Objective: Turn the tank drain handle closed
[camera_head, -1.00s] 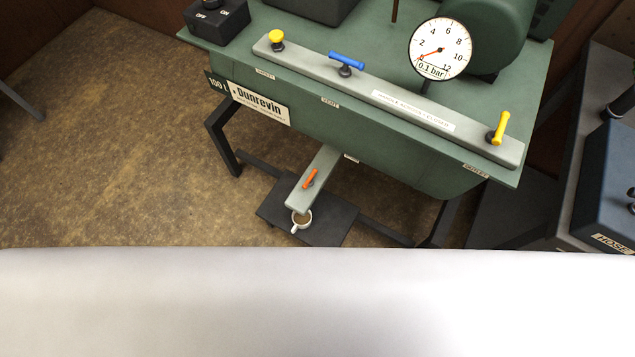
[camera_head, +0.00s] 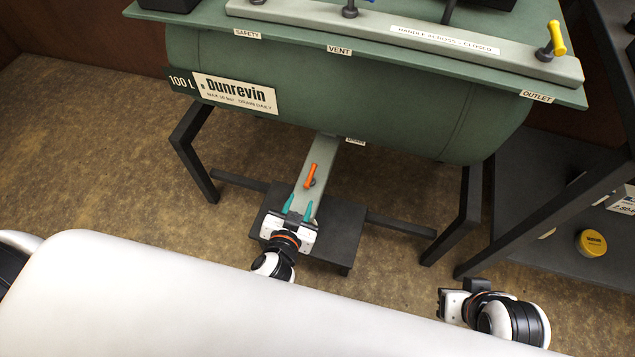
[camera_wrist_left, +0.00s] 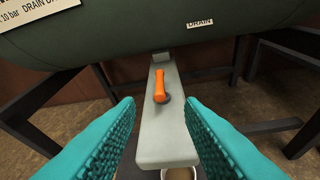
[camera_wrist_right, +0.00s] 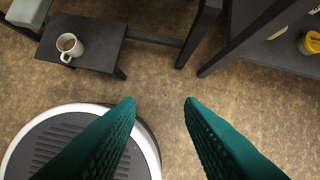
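The orange tank drain handle (camera_head: 312,176) sits on a grey bar (camera_head: 325,150) that sticks out from under the green tank (camera_head: 330,85). The handle lies roughly along the bar. It also shows in the left wrist view (camera_wrist_left: 159,87), ahead of and between the fingertips. My left gripper (camera_head: 298,207) has teal fingers, open and empty, just on the near side of the handle and apart from it. My right gripper (camera_wrist_right: 160,103) is open and empty over the floor at the right; in the head view its fingers are hidden.
A cup (camera_wrist_right: 69,47) with brown liquid stands on a low black stand (camera_wrist_right: 95,52) below the bar. The tank's black legs (camera_head: 192,150) and a dark shelf frame (camera_head: 555,215) at the right are obstacles. A yellow tin (camera_head: 591,243) sits on the shelf. Open floor lies at the left.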

